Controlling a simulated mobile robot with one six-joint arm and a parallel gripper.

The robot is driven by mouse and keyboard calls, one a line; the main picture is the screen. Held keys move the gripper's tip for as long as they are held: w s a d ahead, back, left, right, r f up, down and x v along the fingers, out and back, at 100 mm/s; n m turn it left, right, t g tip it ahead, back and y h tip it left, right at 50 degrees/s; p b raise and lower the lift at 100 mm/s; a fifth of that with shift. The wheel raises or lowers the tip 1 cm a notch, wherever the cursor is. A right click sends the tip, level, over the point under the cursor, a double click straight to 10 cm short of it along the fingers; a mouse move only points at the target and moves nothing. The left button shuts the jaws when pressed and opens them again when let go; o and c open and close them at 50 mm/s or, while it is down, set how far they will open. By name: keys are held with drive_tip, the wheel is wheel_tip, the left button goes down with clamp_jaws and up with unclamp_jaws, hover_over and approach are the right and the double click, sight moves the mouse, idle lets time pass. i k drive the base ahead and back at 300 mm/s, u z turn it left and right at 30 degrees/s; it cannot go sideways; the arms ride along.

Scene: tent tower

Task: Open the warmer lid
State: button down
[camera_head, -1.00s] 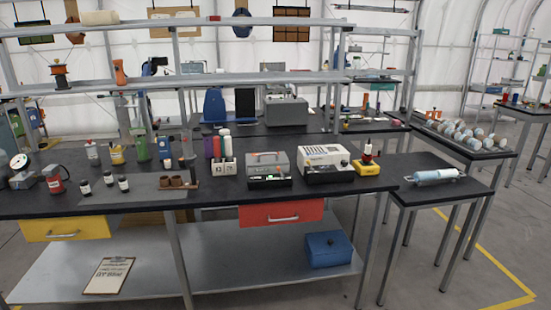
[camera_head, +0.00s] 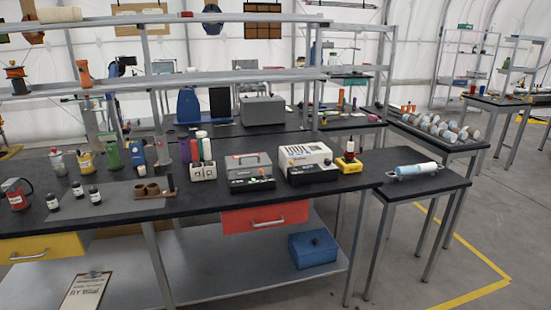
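A grey box with a handle on its lid (camera_head: 249,163) stands on the black bench, and its lid looks shut. Its dark lower front (camera_head: 252,184) shows small coloured marks. A white box-shaped device with dark slots on top (camera_head: 307,163) stands just to its right, and it also looks closed. Neither label is readable, so I cannot tell for certain which one is the warmer. My gripper is not in view.
A yellow block with a red-topped item (camera_head: 349,164) sits right of the white device. A red drawer (camera_head: 264,217) is under the bench edge. The floor at right (camera_head: 400,280) is clear.

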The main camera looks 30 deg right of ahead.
sight(255, 160)
drive_tip(key=z, duration=0.7)
drive_tip(key=k, duration=0.95)
drive_tip(key=u, duration=0.05)
drive_tip(key=i, duration=0.85)
drive_tip(key=z, duration=0.05)
